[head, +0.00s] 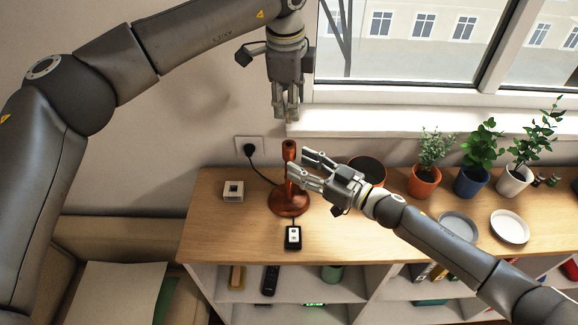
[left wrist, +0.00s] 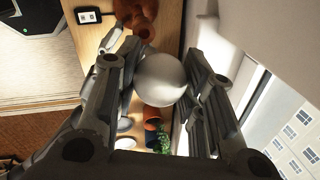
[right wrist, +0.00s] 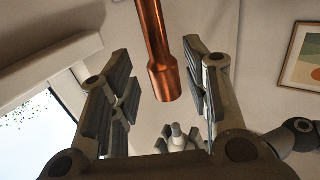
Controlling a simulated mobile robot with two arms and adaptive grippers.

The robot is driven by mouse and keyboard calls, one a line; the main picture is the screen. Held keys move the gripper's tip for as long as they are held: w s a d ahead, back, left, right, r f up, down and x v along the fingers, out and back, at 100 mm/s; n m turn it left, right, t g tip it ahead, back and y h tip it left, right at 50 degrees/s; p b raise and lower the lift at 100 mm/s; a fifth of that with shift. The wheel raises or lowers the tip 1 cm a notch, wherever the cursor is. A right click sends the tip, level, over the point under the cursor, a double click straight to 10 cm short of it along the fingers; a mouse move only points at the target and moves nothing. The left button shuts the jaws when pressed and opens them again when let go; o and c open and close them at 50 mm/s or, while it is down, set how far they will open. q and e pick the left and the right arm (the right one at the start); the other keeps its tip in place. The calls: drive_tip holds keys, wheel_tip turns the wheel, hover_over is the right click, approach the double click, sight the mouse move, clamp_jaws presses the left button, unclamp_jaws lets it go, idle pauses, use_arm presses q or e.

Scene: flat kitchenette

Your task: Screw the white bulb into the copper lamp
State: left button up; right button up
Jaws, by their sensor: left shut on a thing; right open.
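The copper lamp (head: 289,202) stands upright on the wooden shelf top, with a round base and a thin stem. Its socket end (right wrist: 165,82) shows between the fingers in the right wrist view. My right gripper (head: 297,163) is open at the upper stem; I cannot tell if a finger touches it. My left gripper (head: 287,114) points down above the lamp, apart from it. It is shut on the round white bulb (left wrist: 165,80), seen between its fingers in the left wrist view. The bulb is hard to make out in the head view.
A brown pot (head: 368,170), potted plants (head: 426,177) and plates (head: 510,227) stand to the right. The window sill (head: 400,120) lies behind.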

sight(290, 158)
drive_tip(key=shift+x, duration=2.3)
clamp_jaws()
